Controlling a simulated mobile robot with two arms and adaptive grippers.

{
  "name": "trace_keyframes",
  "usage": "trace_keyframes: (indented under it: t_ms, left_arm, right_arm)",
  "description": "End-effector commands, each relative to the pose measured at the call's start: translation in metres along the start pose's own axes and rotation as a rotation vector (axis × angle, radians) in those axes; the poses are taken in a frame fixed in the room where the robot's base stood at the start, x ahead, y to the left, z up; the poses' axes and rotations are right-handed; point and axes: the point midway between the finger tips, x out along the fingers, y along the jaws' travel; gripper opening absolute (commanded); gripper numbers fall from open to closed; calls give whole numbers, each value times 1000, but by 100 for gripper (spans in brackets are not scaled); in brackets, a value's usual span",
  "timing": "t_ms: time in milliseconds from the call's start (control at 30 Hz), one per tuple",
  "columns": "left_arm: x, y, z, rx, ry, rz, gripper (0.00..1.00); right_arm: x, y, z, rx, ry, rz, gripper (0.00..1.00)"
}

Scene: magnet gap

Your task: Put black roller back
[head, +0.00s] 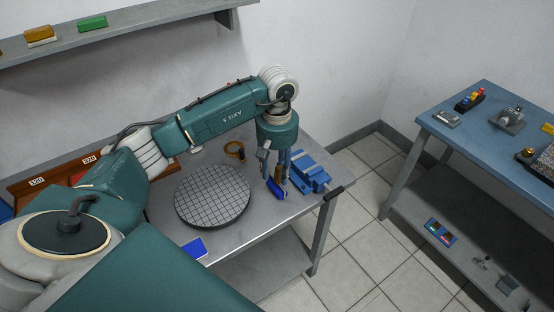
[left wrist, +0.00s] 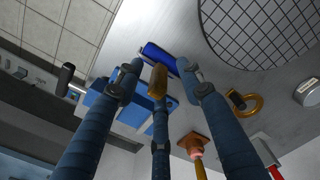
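I cannot clearly identify a black roller. A dark cylindrical piece (head: 333,193) sits at the bench's right corner beside the blue vise (head: 312,176). It also shows in the left wrist view (left wrist: 66,76), and I cannot tell whether it is the roller or part of the vise. My left gripper (head: 276,168) points down over the bench, left of the vise. Its fingers (left wrist: 158,78) are spread, with a brown handle (left wrist: 157,80) between them and no clear grip on it. My right gripper is out of view.
A round gridded plate (head: 212,196) lies on the grey bench left of my gripper. A yellow-orange ring (head: 235,150) lies behind it, and a blue rectangle (head: 194,249) at the front edge. A blue table (head: 470,135) with several items stands right, across open floor. A wall shelf (head: 150,40) runs behind.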

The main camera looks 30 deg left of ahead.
Motion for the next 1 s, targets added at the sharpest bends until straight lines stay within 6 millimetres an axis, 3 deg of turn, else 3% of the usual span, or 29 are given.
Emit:
trace_keyframes:
  t_ms: [167,533,700,1000]
  left_arm:
    - [-25,1,-2,0,6,4,38]
    - [-105,0,-1,0,4,3,38]
    - [-119,0,-1,-1,2,1,38]
    - [-121,0,0,0,-1,0,38]
  right_arm:
    - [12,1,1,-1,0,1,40]
    - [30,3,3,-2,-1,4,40]
    - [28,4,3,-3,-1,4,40]
    - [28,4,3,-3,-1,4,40]
